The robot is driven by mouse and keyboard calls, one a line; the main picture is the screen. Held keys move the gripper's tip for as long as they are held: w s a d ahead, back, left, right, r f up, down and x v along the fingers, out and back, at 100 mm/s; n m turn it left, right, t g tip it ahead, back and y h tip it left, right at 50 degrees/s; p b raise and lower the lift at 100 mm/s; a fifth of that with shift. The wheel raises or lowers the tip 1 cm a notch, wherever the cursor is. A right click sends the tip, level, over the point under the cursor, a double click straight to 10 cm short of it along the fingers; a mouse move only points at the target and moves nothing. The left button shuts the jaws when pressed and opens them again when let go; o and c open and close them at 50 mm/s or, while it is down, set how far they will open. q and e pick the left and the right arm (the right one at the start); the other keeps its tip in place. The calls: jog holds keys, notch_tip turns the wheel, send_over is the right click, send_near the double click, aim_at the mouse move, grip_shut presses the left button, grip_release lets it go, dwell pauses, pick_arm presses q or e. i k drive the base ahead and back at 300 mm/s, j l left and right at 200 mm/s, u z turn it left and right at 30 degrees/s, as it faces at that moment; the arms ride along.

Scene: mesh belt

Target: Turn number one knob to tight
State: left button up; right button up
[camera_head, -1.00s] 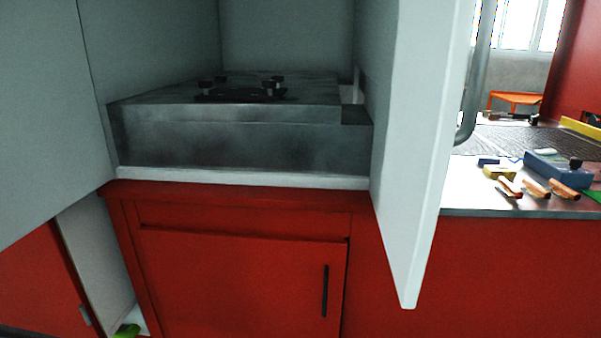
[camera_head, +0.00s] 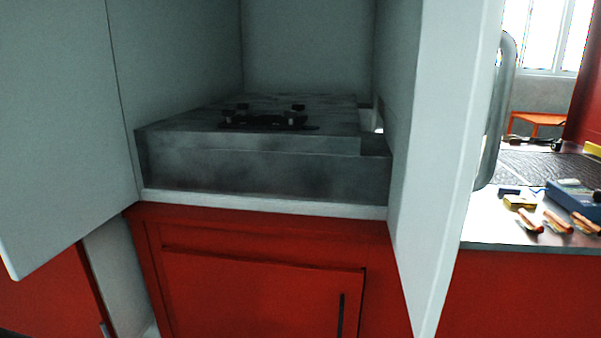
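Several small dark knobs stand up from a black plate (camera_head: 265,122) on top of a grey metal block (camera_head: 270,170) inside an open cabinet. One knob (camera_head: 298,109) is at the plate's back right and another (camera_head: 228,117) at its front left. I cannot tell which is number one, nor how far any is turned. Neither of my grippers is in view.
An open white door (camera_head: 440,150) stands at the cabinet's right, with a grey pipe-like bar (camera_head: 498,115) beyond it. Another pale door (camera_head: 60,120) is at the left. A red cupboard (camera_head: 260,295) is below. A worktop (camera_head: 490,236) with several tools is at the right.

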aim_at(228, 114)
jog(key=i+l+u, duration=0.1)
jog(key=l, duration=0.55)
jog(key=i+l+u, duration=0.1)
jog(key=l, duration=0.55)
